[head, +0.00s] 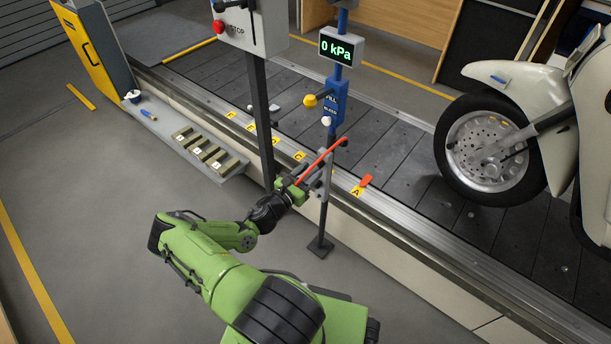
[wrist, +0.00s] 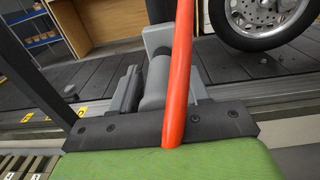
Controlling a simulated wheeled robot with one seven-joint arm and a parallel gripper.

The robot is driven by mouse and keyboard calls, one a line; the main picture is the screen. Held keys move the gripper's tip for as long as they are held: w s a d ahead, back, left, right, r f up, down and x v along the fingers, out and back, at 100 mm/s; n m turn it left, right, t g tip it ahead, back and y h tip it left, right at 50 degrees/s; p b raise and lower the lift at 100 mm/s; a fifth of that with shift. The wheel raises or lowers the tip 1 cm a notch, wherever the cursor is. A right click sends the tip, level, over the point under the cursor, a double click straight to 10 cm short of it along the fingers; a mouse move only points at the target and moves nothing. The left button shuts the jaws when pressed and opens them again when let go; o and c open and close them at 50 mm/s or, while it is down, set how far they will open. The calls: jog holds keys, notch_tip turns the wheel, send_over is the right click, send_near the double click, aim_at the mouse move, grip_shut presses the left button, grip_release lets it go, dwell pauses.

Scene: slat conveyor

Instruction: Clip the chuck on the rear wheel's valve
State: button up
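The scooter's wheel (head: 488,150) with a silver rim and black tyre stands on the slat conveyor at the right; its lower part shows in the wrist view (wrist: 262,14). I cannot make out its valve. My gripper (head: 316,178) is at the grey head of a thin stand (head: 323,215), short of the wheel. An orange-red bar or hose (head: 322,161) slants across it. In the wrist view that orange piece (wrist: 178,75) runs up in front of grey parts and a grey cylinder (wrist: 155,82). It hides part of the fingers. I cannot identify the chuck for certain, nor whether it is gripped.
A blue post with a 0 kPa display (head: 341,48) and yellow and white knobs stands behind the gripper. A control box (head: 250,28) on a dark post is to its left. The conveyor edge (head: 400,235) runs below the scooter. Grey floor at lower left is clear.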

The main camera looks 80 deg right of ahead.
jog(key=shift+s+d+r, duration=0.25)
jog(key=shift+d+r, duration=0.2)
jog(key=shift+r, duration=0.05)
grip_shut()
jog(key=o, duration=1)
grip_release()
jog(key=shift+c, duration=0.2)
jog(key=shift+a, duration=0.1)
jog(key=f+p+v, duration=0.1)
jog(key=p+v, duration=0.2)
jog(key=v, duration=1.3)
jog(key=shift+w+a, duration=0.2)
jog(key=shift+a, duration=0.05)
